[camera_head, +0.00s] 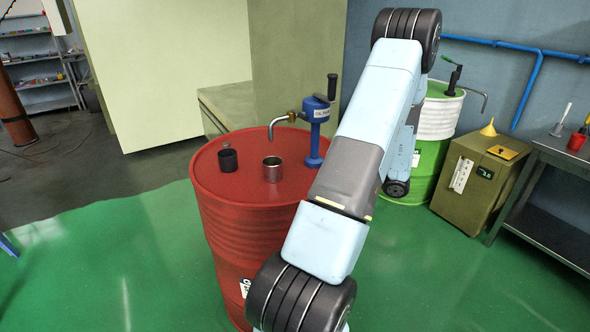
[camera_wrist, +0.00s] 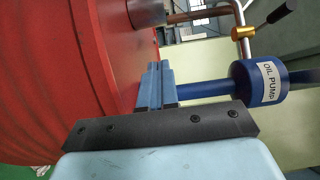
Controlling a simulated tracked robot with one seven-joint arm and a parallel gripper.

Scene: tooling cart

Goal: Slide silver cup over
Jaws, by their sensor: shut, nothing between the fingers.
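The silver cup (camera_head: 272,169) stands upright on the top of the red drum (camera_head: 205,180), between a black cup and the blue oil pump (camera_head: 316,130). In the wrist view, part of a grey metal cup (camera_wrist: 147,12), apparently the silver one, shows at the top edge. My gripper (camera_wrist: 154,68) is shut and empty, its blue fingers together close to the drum top and pointing toward that cup. A gap shows between the fingertips and the cup. I cannot make out the gripper in the head view.
The black cup (camera_head: 228,160) stands left of the silver cup. The pump's spout (camera_head: 280,121) reaches out over the drum behind the silver cup. A green and white drum (camera_head: 432,130) and an olive cabinet (camera_head: 470,180) stand at the right.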

